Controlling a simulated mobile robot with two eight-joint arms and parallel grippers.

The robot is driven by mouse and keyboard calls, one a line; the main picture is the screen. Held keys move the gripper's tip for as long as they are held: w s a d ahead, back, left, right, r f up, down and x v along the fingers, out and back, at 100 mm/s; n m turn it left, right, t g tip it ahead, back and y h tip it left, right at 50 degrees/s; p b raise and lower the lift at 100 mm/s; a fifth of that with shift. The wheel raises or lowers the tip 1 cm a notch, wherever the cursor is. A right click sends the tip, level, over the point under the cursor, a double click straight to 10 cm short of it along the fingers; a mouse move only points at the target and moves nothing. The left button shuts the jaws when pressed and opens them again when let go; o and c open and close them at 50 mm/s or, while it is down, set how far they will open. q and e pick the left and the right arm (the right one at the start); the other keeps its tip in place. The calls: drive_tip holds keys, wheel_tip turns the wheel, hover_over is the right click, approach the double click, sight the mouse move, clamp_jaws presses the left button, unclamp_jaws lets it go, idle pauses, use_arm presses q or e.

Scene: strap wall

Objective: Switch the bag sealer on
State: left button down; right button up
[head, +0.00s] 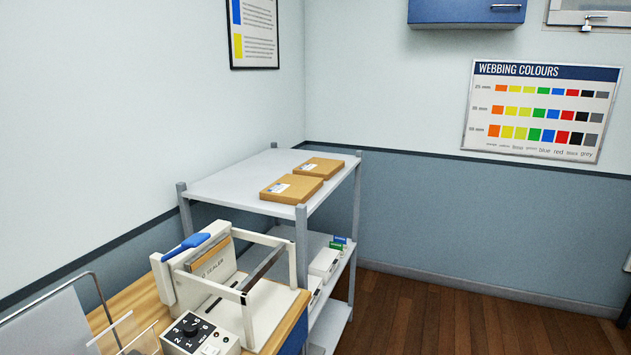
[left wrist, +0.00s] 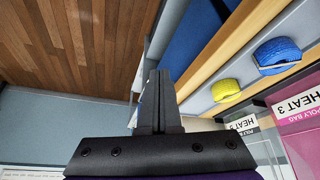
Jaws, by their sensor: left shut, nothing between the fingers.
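The bag sealer (head: 210,265) stands on a wooden-topped bench at the bottom left of the head view. It has a white body, a blue handle (head: 186,246) and a pale frame at its right. At its front is a control box (head: 200,335) with a black numbered dial (head: 190,328). A small pale part sits right of the dial, too small to read as on or off. My left gripper (left wrist: 155,85) shows only in the left wrist view, shut and empty. The sealer is not clearly seen there. My right gripper is in neither view.
A grey shelf unit (head: 230,180) with two brown boxes (head: 303,178) stands behind the bench. The wooden floor (head: 440,320) to the right is clear. In the left wrist view, yellow (left wrist: 226,90) and blue (left wrist: 277,55) rolls and "HEAT 3" cards (left wrist: 298,103) lie right of the gripper.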

use_arm(q)
drive_tip(key=shift+s+d+f+m, duration=0.2)
drive_tip(key=shift+s+f+m, duration=0.15)
drive_tip(key=shift+f, duration=0.25)
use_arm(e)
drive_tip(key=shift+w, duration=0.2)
use_arm(q)
drive_tip(key=w+a+r+m+t+h, duration=0.1)
drive_tip(key=w+a+r, duration=0.2)
drive_tip(key=w+r, duration=0.2)
drive_tip(key=w+a+r+m+t+h+p, duration=0.1)
drive_tip(key=w+a+r+m, duration=0.1)
drive_tip(key=w+r, duration=0.4)
drive_tip(key=w+a+r+m+t+h, duration=0.1)
drive_tip(key=w+a+r, duration=0.3)
drive_tip(key=w, duration=0.6)
wheel_tip(320, 180, up, 2)
drive_tip(key=shift+w+a+r, duration=0.1)
drive_tip(key=shift+w+a, duration=0.25)
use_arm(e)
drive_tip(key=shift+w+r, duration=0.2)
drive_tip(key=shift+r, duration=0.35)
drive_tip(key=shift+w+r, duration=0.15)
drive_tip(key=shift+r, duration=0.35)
use_arm(q)
drive_tip(key=shift+m, duration=0.25)
